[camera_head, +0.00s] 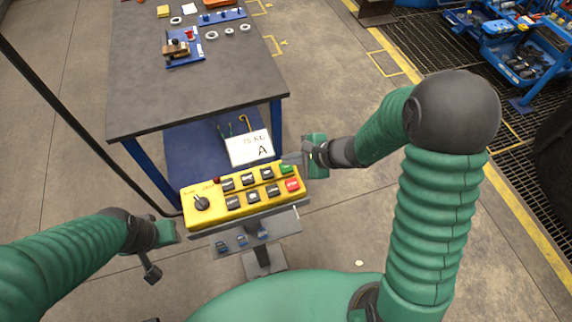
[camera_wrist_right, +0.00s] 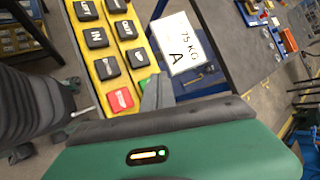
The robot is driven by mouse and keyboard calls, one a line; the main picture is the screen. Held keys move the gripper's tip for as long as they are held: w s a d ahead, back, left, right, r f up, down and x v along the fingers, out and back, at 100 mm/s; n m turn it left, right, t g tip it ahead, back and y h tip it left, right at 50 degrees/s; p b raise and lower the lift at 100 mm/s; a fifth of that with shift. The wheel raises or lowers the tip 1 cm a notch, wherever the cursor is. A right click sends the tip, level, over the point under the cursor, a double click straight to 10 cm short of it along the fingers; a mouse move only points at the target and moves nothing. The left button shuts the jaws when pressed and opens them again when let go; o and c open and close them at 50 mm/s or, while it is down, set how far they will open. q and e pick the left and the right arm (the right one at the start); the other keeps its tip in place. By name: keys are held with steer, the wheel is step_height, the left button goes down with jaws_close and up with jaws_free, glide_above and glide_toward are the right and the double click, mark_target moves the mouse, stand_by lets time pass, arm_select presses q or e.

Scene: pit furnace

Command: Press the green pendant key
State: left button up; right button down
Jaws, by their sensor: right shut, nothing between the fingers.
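The yellow pendant box (camera_head: 187,211) stands tilted on a post in front of the table. Its green key (camera_head: 287,169) is at the top right corner, above the red key (camera_head: 292,185). My right gripper (camera_head: 285,158) is shut and empty, with its tip close beside the green key. In the right wrist view, the shut fingers (camera_wrist_right: 156,92) partly cover the green key (camera_wrist_right: 144,84), next to the red key (camera_wrist_right: 120,99). I cannot tell whether they touch. My left gripper (camera_head: 168,232) is left of the pendant; its fingers are unclear.
A white card reading 75 KG A (camera_head: 250,148) stands behind the pendant. The dark table (camera_head: 200,85) carries a blue fixture (camera_head: 185,48) and several rings. A blue rack with tools (camera_head: 520,50) is at the upper right. A dark cable (camera_head: 80,125) runs down the left.

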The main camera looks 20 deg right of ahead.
mark_target(289, 168)
step_height(289, 168, up, 5)
steer(key=p, duration=0.3)
